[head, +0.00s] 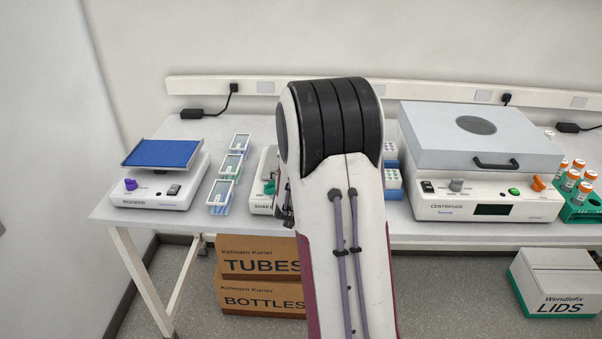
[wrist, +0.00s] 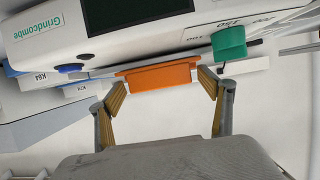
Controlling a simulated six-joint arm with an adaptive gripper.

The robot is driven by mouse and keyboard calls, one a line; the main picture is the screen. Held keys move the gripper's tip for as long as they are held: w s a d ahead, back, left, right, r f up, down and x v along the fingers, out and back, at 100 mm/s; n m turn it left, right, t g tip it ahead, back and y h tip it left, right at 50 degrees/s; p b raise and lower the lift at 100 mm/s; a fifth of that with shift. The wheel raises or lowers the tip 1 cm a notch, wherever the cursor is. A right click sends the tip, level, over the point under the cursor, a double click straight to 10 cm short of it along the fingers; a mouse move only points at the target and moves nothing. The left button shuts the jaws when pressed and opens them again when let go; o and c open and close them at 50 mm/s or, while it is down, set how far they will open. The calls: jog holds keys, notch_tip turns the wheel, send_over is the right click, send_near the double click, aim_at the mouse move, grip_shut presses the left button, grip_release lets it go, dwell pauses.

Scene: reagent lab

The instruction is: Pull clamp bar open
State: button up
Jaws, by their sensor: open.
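An orange bar (wrist: 158,77), which I take for the clamp bar, shows in the wrist view at the edge of a white Grindcombe device (wrist: 150,45). My gripper (wrist: 165,79) is open, with one yellow-brown finger near each end of the bar. I cannot tell whether the fingers touch it. In the head view my arm covers most of a white device (head: 262,180) with a teal knob; the bar and my gripper are hidden there.
A centrifuge (head: 484,160) with its lid down stands on the right of the bench (head: 400,222). Orange-capped bottles in a green rack (head: 585,210) are beside it. A blue-topped device (head: 160,185) and small trays (head: 228,168) stand at left. Cartons are below the bench.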

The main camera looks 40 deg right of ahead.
jog(key=v, duration=1.2)
dwell(0.4)
jog(key=shift+f, duration=0.1)
dwell(0.5)
